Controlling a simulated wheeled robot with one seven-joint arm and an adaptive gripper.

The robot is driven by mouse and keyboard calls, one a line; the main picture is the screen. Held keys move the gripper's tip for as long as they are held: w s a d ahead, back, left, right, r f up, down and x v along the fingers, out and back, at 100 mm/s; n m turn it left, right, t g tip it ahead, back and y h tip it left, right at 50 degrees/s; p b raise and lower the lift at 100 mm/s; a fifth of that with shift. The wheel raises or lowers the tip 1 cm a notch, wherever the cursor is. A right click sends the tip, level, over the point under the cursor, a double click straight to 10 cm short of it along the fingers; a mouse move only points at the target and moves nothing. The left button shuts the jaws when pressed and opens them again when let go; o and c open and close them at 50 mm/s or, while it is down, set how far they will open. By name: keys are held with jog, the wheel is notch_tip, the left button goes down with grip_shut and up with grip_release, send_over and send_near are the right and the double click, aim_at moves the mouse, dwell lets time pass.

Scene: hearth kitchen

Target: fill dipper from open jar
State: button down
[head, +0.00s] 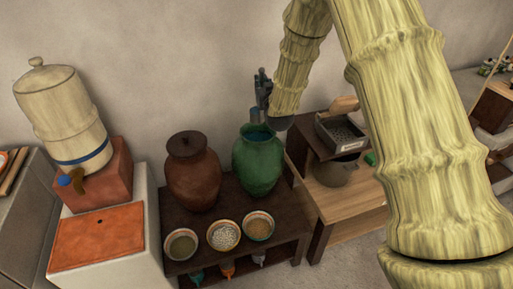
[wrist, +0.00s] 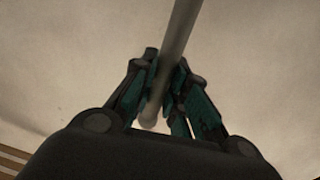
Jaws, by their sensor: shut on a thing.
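The open green jar (head: 258,165) stands on the dark low table, with no lid on it. Something blue shows at its mouth; I cannot tell whether it is water or part of the dipper. My gripper (head: 262,90) is just above and behind the jar's mouth. In the wrist view my gripper (wrist: 166,80) is shut on a pale thin rod, the dipper's handle (wrist: 180,35).
A lidded brown jar (head: 192,175) stands left of the green one. Three bowls of grain (head: 222,249) sit in front on the dark table (head: 282,248). A cream water dispenser (head: 62,110) is at the left. A wooden shelf with a dark tray (head: 340,133) is at the right.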

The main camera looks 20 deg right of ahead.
jog(key=shift+g+p, duration=0.7)
jog(key=shift+p, duration=0.6)
jog(key=shift+t+b, duration=0.7)
jog(key=shift+b, duration=1.25)
dwell(1.2)
